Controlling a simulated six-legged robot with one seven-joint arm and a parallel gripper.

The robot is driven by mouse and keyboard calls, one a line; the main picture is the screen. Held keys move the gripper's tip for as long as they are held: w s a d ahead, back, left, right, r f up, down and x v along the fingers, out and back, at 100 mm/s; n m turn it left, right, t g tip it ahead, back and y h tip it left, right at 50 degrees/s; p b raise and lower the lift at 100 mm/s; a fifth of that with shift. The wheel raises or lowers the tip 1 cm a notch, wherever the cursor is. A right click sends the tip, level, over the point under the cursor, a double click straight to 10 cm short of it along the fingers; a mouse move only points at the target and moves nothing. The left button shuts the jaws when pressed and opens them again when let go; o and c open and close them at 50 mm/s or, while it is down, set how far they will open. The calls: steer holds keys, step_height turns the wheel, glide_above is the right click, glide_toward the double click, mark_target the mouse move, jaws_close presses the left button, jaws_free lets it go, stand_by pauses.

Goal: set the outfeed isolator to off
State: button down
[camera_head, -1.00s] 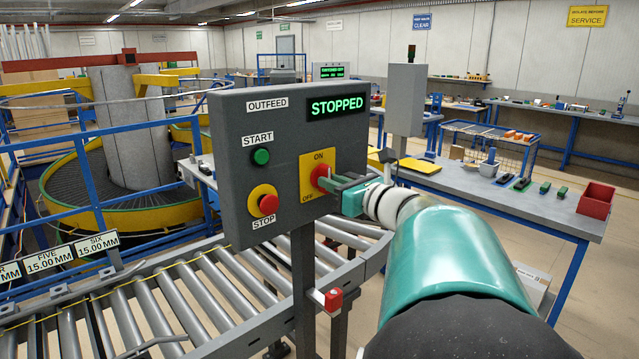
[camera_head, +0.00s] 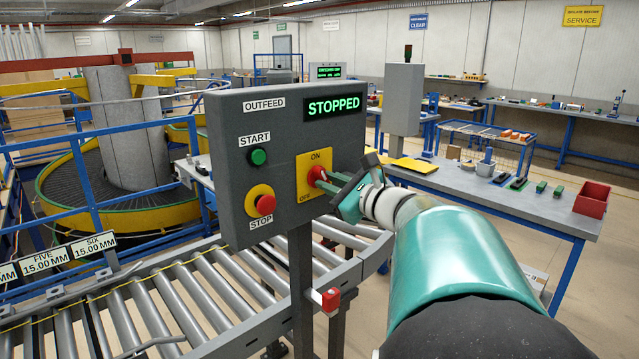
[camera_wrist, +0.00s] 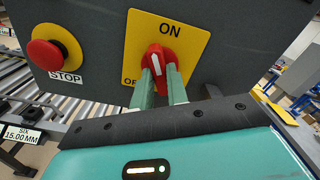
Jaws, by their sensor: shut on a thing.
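The outfeed isolator is a red rotary knob (camera_head: 315,175) on a yellow plate (camera_head: 304,188) marked ON at the top and OFF at the lower left. The plate is on the grey OUTFEED box (camera_head: 232,160). In the wrist view the knob (camera_wrist: 160,60) has a white mark pointing nearly straight up, a little left of the ON label. My gripper (camera_head: 325,183) reaches in from the right, its green fingers (camera_wrist: 162,85) shut on the knob's lower part. In the head view the gripper is rolled, and it hides part of the plate.
The box's display (camera_head: 334,107) reads STOPPED. A green START button (camera_head: 258,157) and a red STOP button (camera_head: 265,204) sit left of the isolator. A roller conveyor (camera_head: 215,300) runs below. A workbench (camera_head: 500,190) stands at the right.

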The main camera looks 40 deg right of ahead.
steer(key=n, duration=1.2)
steer(key=shift+n, duration=0.3)
stand_by(0.3)
steer(key=c, duration=1.4)
jaws_free()
steer(key=shift+s, duration=0.15)
steer(key=s, duration=1.3)
steer(key=shift+s+d, duration=0.25)
steer(key=shift+s, duration=0.05)
